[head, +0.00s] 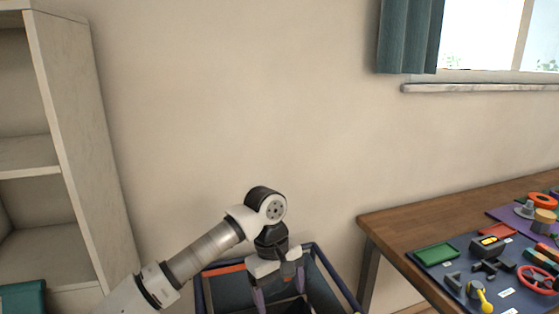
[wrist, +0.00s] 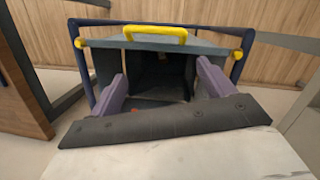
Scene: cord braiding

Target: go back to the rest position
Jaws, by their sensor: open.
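My gripper (head: 279,292) is at the lower middle of the head view, pointing down over a blue-framed bin (head: 323,262). Its two purple-grey fingers are spread apart, with nothing seen between them. In the wrist view my gripper (wrist: 163,85) also shows open, its fingers on either side of the bin's dark inside. The bin (wrist: 84,60) has a dark blue frame and a yellow handle (wrist: 155,31) there. Whether the fingers touch the bin I cannot tell.
A wooden table (head: 385,223) stands to the right, with a green tray (head: 436,254), a red tray (head: 496,232), a yellow tool (head: 481,296) and several other parts. A pale shelf (head: 75,130) stands at the left. The wall space above my arm is clear.

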